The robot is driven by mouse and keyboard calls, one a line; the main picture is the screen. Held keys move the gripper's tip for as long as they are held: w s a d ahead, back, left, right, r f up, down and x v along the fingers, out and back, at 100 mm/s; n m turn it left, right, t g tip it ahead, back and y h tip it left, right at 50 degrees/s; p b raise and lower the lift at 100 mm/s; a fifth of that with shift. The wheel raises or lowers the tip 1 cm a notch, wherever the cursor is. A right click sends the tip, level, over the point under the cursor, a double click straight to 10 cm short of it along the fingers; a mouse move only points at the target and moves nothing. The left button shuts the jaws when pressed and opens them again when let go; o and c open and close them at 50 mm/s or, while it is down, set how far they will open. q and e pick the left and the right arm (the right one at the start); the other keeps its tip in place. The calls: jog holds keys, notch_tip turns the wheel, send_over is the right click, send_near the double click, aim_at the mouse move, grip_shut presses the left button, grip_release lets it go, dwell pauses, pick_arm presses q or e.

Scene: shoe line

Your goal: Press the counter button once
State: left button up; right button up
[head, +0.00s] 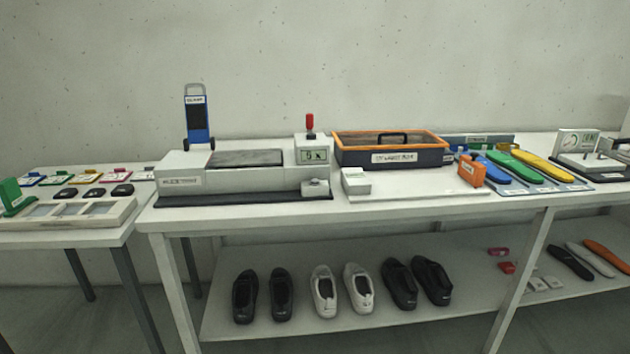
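A pale grey machine (220,175) stands on the white table at the middle, on a dark base. A small display (313,156) on its right block shows dark characters too small to read surely. A red-topped lever (309,124) stands upright on that block. A small grey button-like unit (317,188) sits at the front right of the base, below the display. A small white box (355,181) stands just right of it. I cannot tell for sure which of these is the counter button. Neither of my grippers is in view.
An orange-rimmed dark box (391,149) with a lid handle stands behind the white box. An orange block (471,171) and coloured insoles (541,167) lie to the right. A blue upright device (197,120) stands behind the machine. Several shoes (325,290) sit on the lower shelf.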

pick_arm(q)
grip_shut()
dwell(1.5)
